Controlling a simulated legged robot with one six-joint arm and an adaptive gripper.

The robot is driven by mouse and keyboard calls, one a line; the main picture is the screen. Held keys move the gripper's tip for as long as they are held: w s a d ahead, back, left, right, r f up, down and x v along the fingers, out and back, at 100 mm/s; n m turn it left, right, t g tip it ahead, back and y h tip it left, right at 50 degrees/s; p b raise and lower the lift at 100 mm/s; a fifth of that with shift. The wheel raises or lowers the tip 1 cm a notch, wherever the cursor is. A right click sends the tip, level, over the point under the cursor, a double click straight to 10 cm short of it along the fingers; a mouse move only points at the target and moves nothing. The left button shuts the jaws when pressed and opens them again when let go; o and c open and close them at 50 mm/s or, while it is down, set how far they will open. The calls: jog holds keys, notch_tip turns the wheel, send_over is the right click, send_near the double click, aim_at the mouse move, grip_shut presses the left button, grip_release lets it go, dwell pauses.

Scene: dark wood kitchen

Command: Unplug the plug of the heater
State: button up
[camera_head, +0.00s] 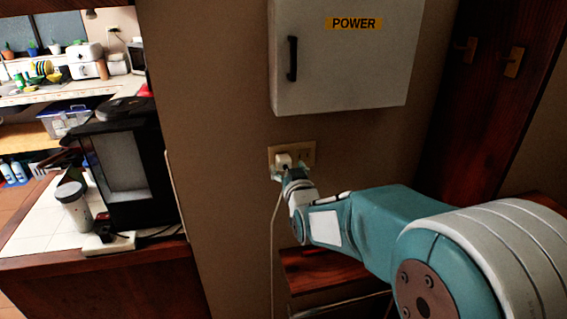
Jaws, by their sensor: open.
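The white plug (283,159) sits in the left socket of the beige wall outlet (307,154), below a white cabinet. Its pale cord (272,240) hangs down the wall. My gripper (279,174) is at the plug, just below and in front of it. The fingers are small here and partly hidden by my wrist; they look open around or beside the plug, and I cannot tell whether they touch it. The heater itself cannot be made out.
The white cabinet marked POWER (340,60) hangs above the outlet. A dark wooden shelf (325,270) is under my arm. A black coffee machine (130,165) and a lidded jar (74,206) stand on the counter at left. The wall around the outlet is clear.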

jog(key=shift+x, duration=0.85)
jog(key=shift+w+a, duration=0.25)
jog(key=shift+a, duration=0.25)
jog(key=shift+d, duration=0.3)
jog(key=shift+a, duration=0.25)
jog(key=shift+d, duration=0.25)
grip_shut()
jog(key=shift+s, duration=0.15)
